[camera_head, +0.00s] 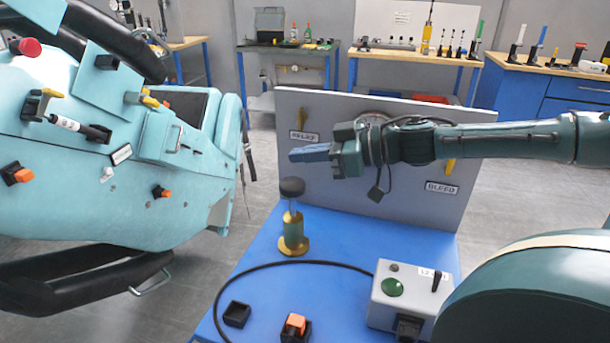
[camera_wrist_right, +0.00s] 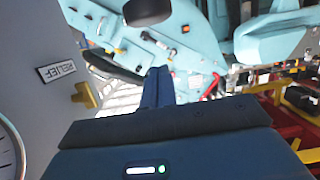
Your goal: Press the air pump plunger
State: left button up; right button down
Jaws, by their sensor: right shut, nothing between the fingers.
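The fingertips are above the knob, with a visible gap. In the right wrist view the shut fingers (camera_wrist_right: 158,88) show, and a dark rounded shape (camera_wrist_right: 148,11) at the top edge looks like the knob. My left gripper is not in view.
Behind the pump stands a grey panel (camera_head: 330,215) with RELIEF (camera_head: 304,137) and BLEED (camera_head: 441,188) labels. A grey control box (camera_head: 405,290) with a green button is at right front. A black cable curves before the pump. A turquoise coaster car (camera_head: 90,190) fills the left.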

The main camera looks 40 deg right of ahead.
aim_at(292, 187)
notch_tip(292, 187, down, 3)
jog(key=shift+f, duration=0.2)
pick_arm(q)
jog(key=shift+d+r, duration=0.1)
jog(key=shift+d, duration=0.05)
pick_arm(e)
jog(key=shift+f, duration=0.35)
